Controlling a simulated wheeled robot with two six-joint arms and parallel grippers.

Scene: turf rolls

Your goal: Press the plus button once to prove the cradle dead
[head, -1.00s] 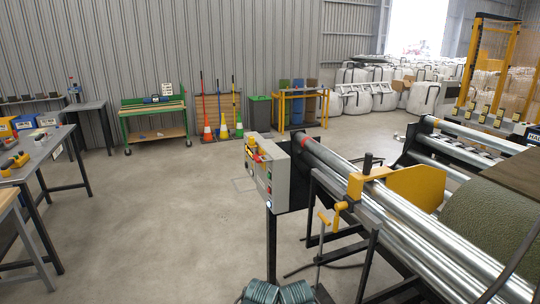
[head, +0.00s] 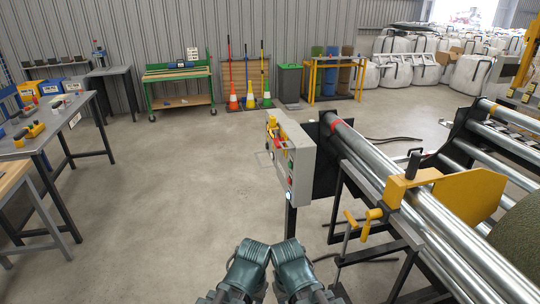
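A grey control box (head: 302,170) stands on a dark post beside the roller cradle (head: 430,215). The buttons' marks are too small to read, so I cannot tell which is the plus button. Two dark teal segments of my own arms show at the bottom centre, below the box and apart from it. No gripper fingers show.
A yellow bracket with a crank handle (head: 368,222) and steel rollers fill the right side. A workbench (head: 62,120) with tools stands at the left. Bare concrete floor (head: 185,200) lies open between bench and box. Cones and a green bench (head: 178,75) line the back wall.

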